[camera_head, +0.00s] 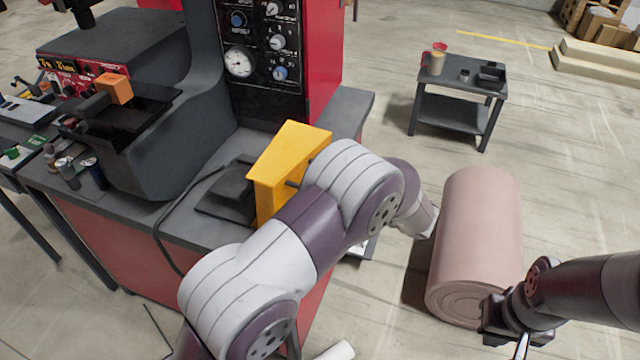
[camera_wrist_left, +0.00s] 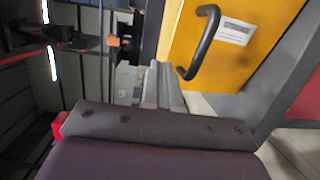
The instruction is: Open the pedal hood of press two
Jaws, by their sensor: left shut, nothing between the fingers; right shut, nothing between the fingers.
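The yellow pedal hood (camera_head: 277,172) stands on the grey press table, partly hidden behind my left arm. In the left wrist view the hood's yellow face (camera_wrist_left: 183,32) carries a curved black handle (camera_wrist_left: 207,40) and a white label. My left gripper (camera_wrist_left: 165,78) is shut and empty, its fingers just left of the handle's lower end; I cannot tell whether they touch it. In the head view my left gripper is mostly hidden by its own arm. My right gripper (camera_head: 518,345) is at the lower right edge, shut and empty, away from the hood.
The press's control panel (camera_head: 260,45) with dials and a gauge rises behind the hood. A black pedal-like block (camera_head: 230,190) lies left of it.

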